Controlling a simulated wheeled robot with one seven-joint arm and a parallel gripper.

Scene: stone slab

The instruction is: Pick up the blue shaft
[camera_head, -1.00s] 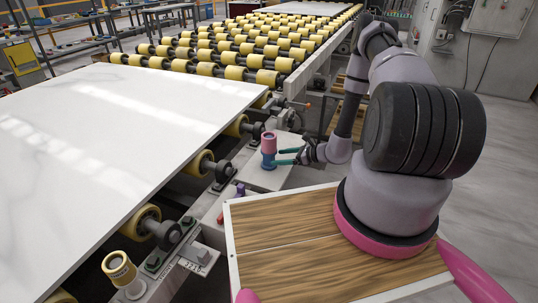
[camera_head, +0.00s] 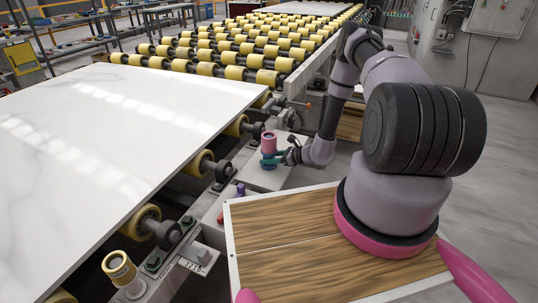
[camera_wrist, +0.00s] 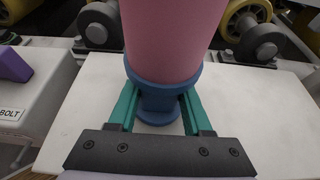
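The blue shaft (camera_head: 267,164) stands upright on a light block beside the roller line, with a pink cylinder (camera_head: 268,142) on top of it. In the wrist view, the blue shaft (camera_wrist: 158,103) has a wide upper flange and a narrower waist below. My gripper (camera_head: 274,158) is at the shaft from the right. In the wrist view, the green fingers of my gripper (camera_wrist: 160,98) lie on either side of the waist, under the upper flange. They are apart; whether they touch the shaft is hidden. The pink cylinder (camera_wrist: 172,35) rises above them.
A white stone slab (camera_head: 110,130) lies on yellow rollers at left. A purple part (camera_head: 240,189) stands on the frame nearer me; a purple piece (camera_wrist: 12,65) also shows left in the wrist view. Dark roller mounts (camera_wrist: 100,24) stand behind the shaft.

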